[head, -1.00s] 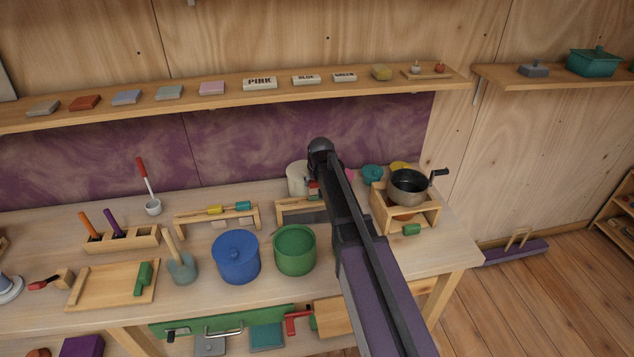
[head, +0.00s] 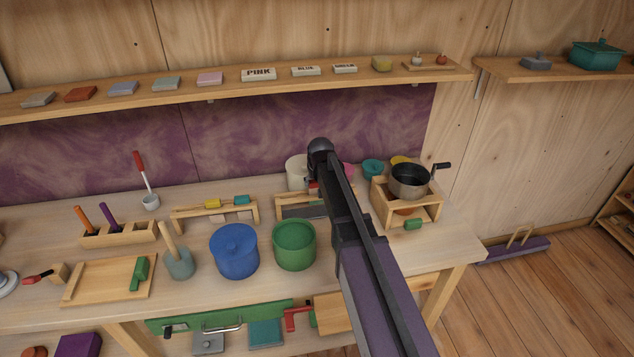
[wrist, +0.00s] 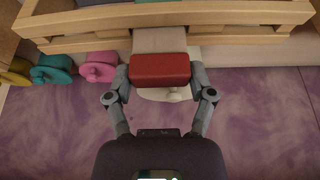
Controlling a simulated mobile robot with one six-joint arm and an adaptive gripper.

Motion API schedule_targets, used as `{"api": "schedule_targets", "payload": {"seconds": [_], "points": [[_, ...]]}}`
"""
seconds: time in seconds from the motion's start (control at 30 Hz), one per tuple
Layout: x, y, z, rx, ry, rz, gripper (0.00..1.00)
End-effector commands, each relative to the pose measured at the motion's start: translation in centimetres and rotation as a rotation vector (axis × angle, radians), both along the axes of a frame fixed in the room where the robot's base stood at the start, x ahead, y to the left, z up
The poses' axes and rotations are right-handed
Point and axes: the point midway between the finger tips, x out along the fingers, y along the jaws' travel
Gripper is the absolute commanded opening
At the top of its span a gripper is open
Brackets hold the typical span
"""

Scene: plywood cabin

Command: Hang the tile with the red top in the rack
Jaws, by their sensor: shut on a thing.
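The tile's red top (wrist: 160,70) is between the two fingers of my gripper (wrist: 160,78) in the wrist view, and the gripper is shut on it. A pale plate (wrist: 160,40) shows beyond the red top and reaches toward the wooden rails of a rack (wrist: 230,18). I cannot tell whether it touches them. In the head view a bit of the red top (head: 313,188) shows beside my arm, which hides my gripper. The right rack (head: 288,201) is partly hidden by my arm. The left rack (head: 182,219) holds tiles with yellow (head: 212,203) and teal (head: 242,199) tops.
A pale pot (head: 296,172) stands behind the right rack. A green pot (head: 294,246) and a blue pot (head: 234,252) stand in front. A wooden stand with a dark pan (head: 410,182) is to the right.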

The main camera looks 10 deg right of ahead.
Motion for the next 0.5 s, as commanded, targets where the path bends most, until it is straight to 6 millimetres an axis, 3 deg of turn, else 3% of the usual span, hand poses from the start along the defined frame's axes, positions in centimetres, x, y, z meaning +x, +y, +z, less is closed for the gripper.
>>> {"api": "schedule_targets", "payload": {"seconds": [0.5], "points": [[0.0,0.0,-1.6,0.0,0.0,0.0,0.36]]}}
